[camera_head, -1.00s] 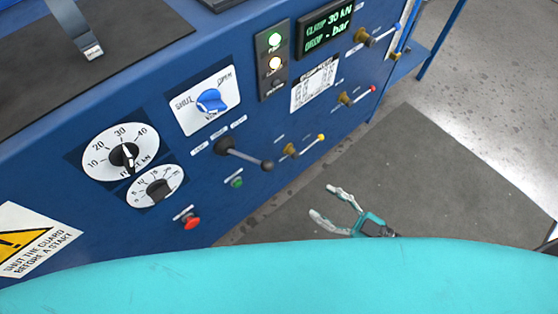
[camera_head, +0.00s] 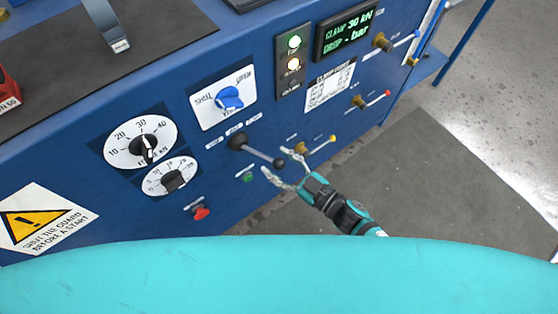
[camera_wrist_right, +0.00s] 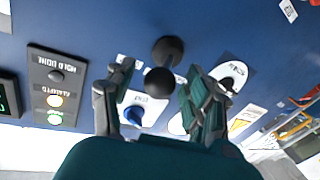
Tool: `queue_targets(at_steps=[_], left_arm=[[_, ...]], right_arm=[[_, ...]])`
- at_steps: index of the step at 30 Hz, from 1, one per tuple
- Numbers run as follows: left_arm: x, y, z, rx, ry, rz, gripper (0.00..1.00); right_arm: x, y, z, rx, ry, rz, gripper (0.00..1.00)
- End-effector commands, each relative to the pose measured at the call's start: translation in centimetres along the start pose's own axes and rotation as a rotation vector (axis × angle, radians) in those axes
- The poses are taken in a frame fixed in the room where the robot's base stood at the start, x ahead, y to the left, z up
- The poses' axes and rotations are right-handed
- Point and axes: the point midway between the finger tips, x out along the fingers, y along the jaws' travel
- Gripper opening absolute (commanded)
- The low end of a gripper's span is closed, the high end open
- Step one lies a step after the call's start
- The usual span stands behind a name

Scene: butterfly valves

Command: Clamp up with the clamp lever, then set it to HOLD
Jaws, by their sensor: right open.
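The clamp lever (camera_head: 257,150) is a dark rod with a black ball knob on the blue panel, slanting down to the right from its hub. Its labels are too small to read. In the wrist view its knob (camera_wrist_right: 160,82) appears between my open fingers, apart from them. My right gripper (camera_head: 277,163) is open and empty beside the knob. The display (camera_head: 347,30) reads CLAMP 30 kN and DROP - bar. On the lamp panel (camera_head: 284,80) a green and a yellow lamp are lit. In the wrist view the HOLD DONE lamp (camera_wrist_right: 56,75) is dark. My left gripper is out of view.
A green button (camera_head: 248,177), red button (camera_head: 201,212), blue knob (camera_head: 229,99) and two dials are nearby. The floor mat at right is clear.

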Motion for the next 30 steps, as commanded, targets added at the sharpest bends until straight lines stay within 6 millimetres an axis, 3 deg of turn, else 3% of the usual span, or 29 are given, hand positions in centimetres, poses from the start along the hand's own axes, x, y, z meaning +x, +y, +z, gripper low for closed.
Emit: queue_targets(at_steps=[9,21,30], left_arm=[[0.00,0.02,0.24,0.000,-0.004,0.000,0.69],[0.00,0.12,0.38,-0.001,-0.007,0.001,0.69],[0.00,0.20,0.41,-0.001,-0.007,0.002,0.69]], right_arm=[[0.24,-0.01,0.00,0.000,0.000,0.000,0.52],[0.20,-0.01,0.00,0.000,0.000,0.000,0.00],[0.20,-0.01,0.01,0.000,0.000,0.000,0.00]])
